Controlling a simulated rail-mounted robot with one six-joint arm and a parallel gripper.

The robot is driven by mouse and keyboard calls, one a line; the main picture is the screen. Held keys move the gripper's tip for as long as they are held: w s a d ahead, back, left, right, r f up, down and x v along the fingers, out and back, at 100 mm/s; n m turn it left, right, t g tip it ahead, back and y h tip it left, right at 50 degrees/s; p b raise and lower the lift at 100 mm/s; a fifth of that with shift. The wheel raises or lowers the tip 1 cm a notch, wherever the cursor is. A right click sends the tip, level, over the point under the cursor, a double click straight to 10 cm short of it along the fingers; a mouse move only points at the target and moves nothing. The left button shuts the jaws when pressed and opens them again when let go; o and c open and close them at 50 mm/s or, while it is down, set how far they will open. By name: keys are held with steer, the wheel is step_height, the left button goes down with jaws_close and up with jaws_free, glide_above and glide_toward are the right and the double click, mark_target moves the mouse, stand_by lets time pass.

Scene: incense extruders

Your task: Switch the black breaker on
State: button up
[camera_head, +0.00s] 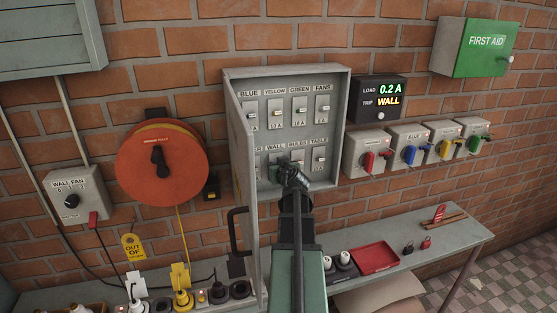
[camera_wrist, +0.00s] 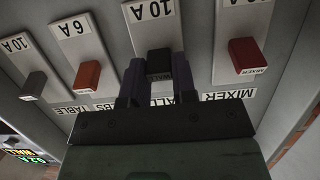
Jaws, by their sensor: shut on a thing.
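The black breaker toggle (camera_wrist: 160,64) sits on the WALL breaker, a light plate marked 10 A, in the lower row of the open grey breaker panel (camera_head: 346,110). My gripper (camera_wrist: 160,88) is shut on this toggle, one dark finger on each side of it. In the head view my gripper (camera_head: 283,163) reaches into the panel and covers most of the WALL breaker. The wrist view is upside down. A meter box (camera_head: 380,98) right of the panel reads LOAD 0.2 A and TRIP WALL.
Upper breakers (camera_head: 299,110) sit above. The panel door (camera_head: 242,165) stands open at left. A bench with a red tray (camera_head: 375,256) is below.

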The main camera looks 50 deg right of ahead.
steer(key=shift+r+g+y+p, duration=0.1)
steer(key=shift+g+y+p, duration=0.2)
steer(key=shift+g+p, duration=0.15)
steer(key=o, duration=0.9)
steer(key=p+v, duration=0.4)
steer(key=v, duration=0.6)
steer(key=shift+s+a+r, duration=0.15)
steer(key=shift+s+a, duration=0.05)
steer(key=shift+s, duration=0.05)
